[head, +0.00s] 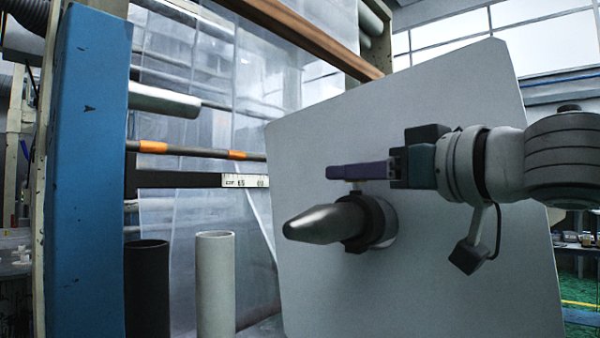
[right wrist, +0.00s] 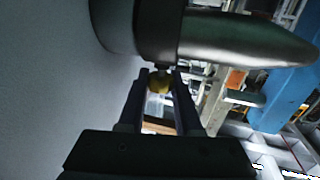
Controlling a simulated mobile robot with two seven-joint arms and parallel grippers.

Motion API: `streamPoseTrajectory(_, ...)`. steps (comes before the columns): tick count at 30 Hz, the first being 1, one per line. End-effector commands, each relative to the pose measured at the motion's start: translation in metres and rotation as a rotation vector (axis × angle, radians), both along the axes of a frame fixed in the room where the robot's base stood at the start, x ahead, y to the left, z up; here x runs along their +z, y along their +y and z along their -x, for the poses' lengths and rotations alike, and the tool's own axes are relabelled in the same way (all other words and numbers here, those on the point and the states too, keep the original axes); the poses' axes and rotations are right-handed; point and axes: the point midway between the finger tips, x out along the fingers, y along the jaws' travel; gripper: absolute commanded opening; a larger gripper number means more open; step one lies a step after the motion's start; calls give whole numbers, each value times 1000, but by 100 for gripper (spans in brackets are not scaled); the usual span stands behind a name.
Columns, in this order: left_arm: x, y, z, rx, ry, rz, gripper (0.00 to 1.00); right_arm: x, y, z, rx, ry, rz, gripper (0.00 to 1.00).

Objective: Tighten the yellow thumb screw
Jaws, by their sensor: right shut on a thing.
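The yellow thumb screw (right wrist: 159,83) sits between the fingertips of my right gripper (right wrist: 160,85) in the right wrist view. Its stem meets the dark collar (right wrist: 156,35) around the metal spindle (right wrist: 250,38). In the head view my right gripper (head: 345,172) reaches in from the right, with its purple fingers just above the collar (head: 375,222). The fingers hide the screw's yellow head there. The spindle (head: 325,223) has a tapered tip pointing left. My right gripper is shut on the screw. My left gripper is not in view.
A large grey panel (head: 440,110) stands behind the spindle. A blue post (head: 88,160) rises at the left. A black tube (head: 147,290) and a white tube (head: 215,285) stand upright at lower left. Clear film (head: 250,70) and rollers lie behind.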

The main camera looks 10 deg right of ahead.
Motion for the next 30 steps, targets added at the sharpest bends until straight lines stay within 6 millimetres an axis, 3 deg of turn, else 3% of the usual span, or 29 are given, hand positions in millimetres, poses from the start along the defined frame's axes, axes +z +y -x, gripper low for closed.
streamPoseTrajectory(11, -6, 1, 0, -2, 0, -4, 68, -3, 2, 1, -177, 4, -7, 0)
streamPoseTrajectory(30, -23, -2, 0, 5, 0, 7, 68, -4, 3, 0, -778, 8, -2, 0)
